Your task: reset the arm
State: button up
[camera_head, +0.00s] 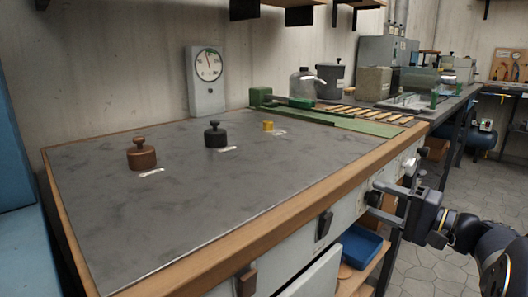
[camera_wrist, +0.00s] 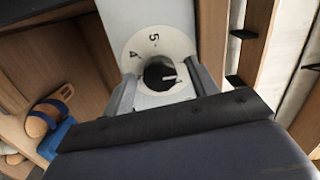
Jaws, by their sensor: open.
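My gripper (camera_head: 392,188) is at the right of the head view, in front of the bench's pale front panel, with my arm reaching in from the lower right. In the wrist view my gripper (camera_wrist: 165,85) is open, with one finger on each side of a black knob (camera_wrist: 158,74). The knob sits on a white dial (camera_wrist: 139,48) that shows the numbers 4 and 5. I cannot tell whether the fingers touch the knob. Nothing else shows between the fingers.
The grey bench top (camera_head: 230,190) has a wooden edge. Brown (camera_head: 142,158), black (camera_head: 215,138) and yellow (camera_head: 268,127) weights stand on it. A dial gauge (camera_head: 207,68) stands behind. A blue tray (camera_head: 360,246) sits on the shelf below. Tiled floor (camera_head: 440,270) is open at right.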

jog(key=m+p, duration=0.5)
jog(key=shift+r+m+p, duration=0.25)
jog(key=shift+m+p, duration=0.05)
jog(key=shift+p, duration=0.05)
jog(key=m+p, duration=0.5)
jog(key=shift+t, duration=0.3)
jog(key=m+p, duration=0.5)
jog(key=m, duration=0.1)
jog(key=shift+s+a+h+p, duration=0.1)
jog(key=shift+h+p, duration=0.25)
jog(key=shift+h, duration=0.05)
jog(key=m+p, duration=0.1)
jog(key=m, duration=0.2)
jog(key=shift+f+p, duration=0.15)
jog(key=shift+p, duration=0.2)
jog(key=shift+f+m, duration=0.1)
jog(key=shift+m, duration=0.2)
